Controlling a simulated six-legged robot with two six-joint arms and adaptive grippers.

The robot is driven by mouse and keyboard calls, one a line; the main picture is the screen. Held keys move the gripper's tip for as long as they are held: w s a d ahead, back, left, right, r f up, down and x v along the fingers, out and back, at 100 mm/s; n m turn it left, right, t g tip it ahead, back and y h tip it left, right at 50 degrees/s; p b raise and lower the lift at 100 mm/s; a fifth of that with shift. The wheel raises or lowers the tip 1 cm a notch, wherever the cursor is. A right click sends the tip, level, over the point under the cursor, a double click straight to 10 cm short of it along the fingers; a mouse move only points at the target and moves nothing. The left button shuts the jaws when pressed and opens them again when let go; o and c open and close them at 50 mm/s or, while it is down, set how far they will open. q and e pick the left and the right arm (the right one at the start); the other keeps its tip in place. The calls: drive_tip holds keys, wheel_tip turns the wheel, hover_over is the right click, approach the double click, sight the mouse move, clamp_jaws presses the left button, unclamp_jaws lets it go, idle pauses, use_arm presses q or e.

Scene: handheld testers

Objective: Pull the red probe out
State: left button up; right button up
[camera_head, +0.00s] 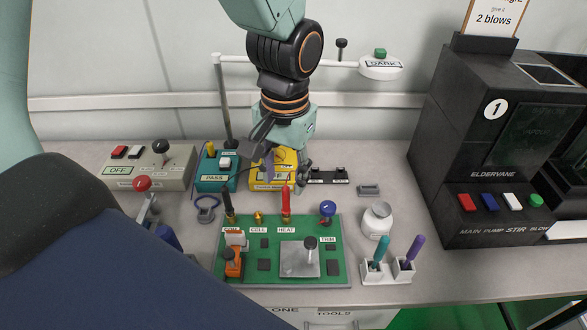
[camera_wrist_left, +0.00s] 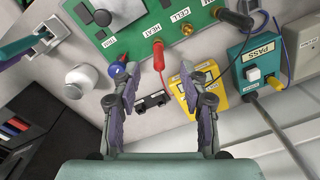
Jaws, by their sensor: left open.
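The red probe (camera_head: 286,203) stands upright in the green board (camera_head: 333,272) at the HEAT label. In the left wrist view the red probe (camera_wrist_left: 158,55) shows between the two fingers, with clear gaps on both sides. My left gripper (camera_head: 283,162) hangs above and behind the probe. It is open and empty, its fingers spread (camera_wrist_left: 156,78). My right gripper is not in view.
A black probe (camera_head: 229,208) and a blue knob (camera_head: 327,208) flank the red probe on the board. The yellow tester (camera_head: 262,182) and teal PASS tester (camera_head: 210,170) stand behind. A white bottle (camera_head: 377,221) stands to the right.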

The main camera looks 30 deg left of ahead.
sight(286, 212)
use_arm(q)
drive_tip(key=shift+w, duration=0.1)
drive_tip(key=shift+w+f, duration=0.2)
drive_tip(key=shift+f, duration=0.05)
drive_tip(key=f+b, duration=0.1)
drive_tip(key=f, duration=0.1)
drive_tip(key=f+b, duration=0.1)
drive_tip(key=f, duration=0.3)
drive_tip(key=shift+s+f+b, duration=0.25)
drive_tip(key=shift+f+b, duration=0.05)
drive_tip(key=shift+b, duration=0.1)
drive_tip(key=shift+w+d+f, duration=0.1)
drive_tip(key=shift+f, duration=0.25)
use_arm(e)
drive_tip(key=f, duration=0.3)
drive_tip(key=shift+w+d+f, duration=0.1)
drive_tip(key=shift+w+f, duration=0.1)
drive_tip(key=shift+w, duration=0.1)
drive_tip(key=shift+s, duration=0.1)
use_arm(q)
drive_tip(key=c, duration=0.4)
clamp_jaws()
